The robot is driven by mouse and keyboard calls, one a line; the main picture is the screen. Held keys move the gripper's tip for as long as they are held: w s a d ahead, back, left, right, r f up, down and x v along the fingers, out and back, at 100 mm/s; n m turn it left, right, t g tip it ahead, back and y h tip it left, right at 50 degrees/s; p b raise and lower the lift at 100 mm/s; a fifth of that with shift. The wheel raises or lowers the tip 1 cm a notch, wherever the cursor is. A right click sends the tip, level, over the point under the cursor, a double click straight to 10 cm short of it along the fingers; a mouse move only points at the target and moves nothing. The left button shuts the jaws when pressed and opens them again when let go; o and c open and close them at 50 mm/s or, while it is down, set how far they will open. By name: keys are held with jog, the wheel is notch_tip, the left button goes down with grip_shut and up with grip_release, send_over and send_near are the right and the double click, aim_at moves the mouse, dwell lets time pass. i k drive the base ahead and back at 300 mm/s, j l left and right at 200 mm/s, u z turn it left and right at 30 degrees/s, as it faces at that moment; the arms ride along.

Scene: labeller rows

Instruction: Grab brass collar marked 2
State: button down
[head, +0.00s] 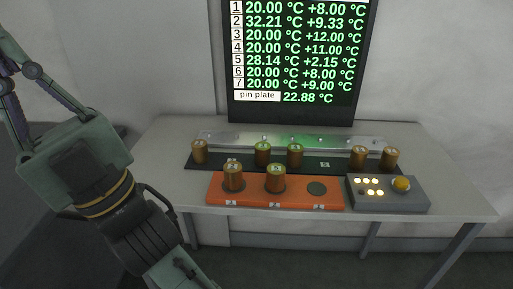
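Several brass collars stand upright on the table. On the black rack (221,164) stand a collar at the far left (199,152), two near the middle (263,154) (295,155) and two at the right (359,157) (390,159). Two more collars (233,178) (275,179) stand on the orange plate (300,199). Their top marks are too small to read, so I cannot tell which is marked 2. My gripper (14,92) is raised at the left edge, well apart from the collars. Its fingertips are cut off, so its opening cannot be judged.
The orange plate has an empty dark round spot (317,188) at its right. A grey control box (405,201) with lit buttons and a yellow knob stands right of it. A screen (297,60) listing temperatures rises behind the rack. The table's (160,165) left part is clear.

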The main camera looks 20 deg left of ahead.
aim_at(233, 171)
jog(key=k+j+z, duration=0.15)
jog(key=j+z, duration=0.2)
jog(key=k+j+z, duration=0.4)
jog(key=j+z, duration=0.25)
jog(key=j, duration=0.1)
